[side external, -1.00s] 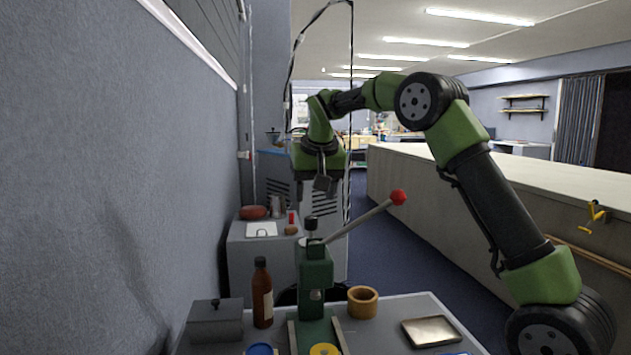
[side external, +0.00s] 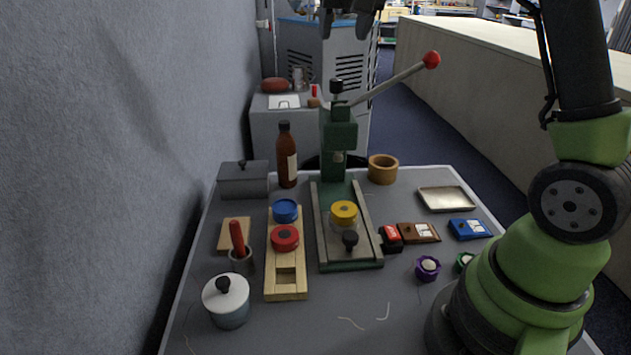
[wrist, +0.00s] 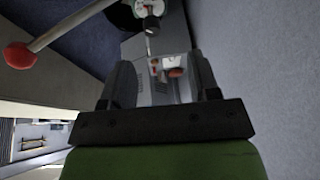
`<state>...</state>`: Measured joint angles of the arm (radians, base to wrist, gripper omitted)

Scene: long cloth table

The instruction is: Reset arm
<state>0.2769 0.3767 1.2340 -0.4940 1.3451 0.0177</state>
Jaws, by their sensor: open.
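My gripper (side external: 348,24) is at the top edge of the side external view, above and behind the green press, with only its lower end showing. In the wrist view my gripper (wrist: 160,80) has its two dark fingers apart with nothing between them. The green press (side external: 338,135) stands upright at the back of the table, and its lever with a red ball (side external: 431,60) points up to the right. The red ball (wrist: 20,56) also shows at the left of the wrist view. My gripper is clear of the table and touches nothing visible.
The table holds a brown bottle (side external: 287,160), a grey box (side external: 244,181), a wooden rack (side external: 286,280) with blue and red pieces, a yellow piece (side external: 344,210) on the press base, a lidded pot (side external: 227,303), an orange ring (side external: 383,171) and a metal tray (side external: 447,199). The front middle is mostly clear.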

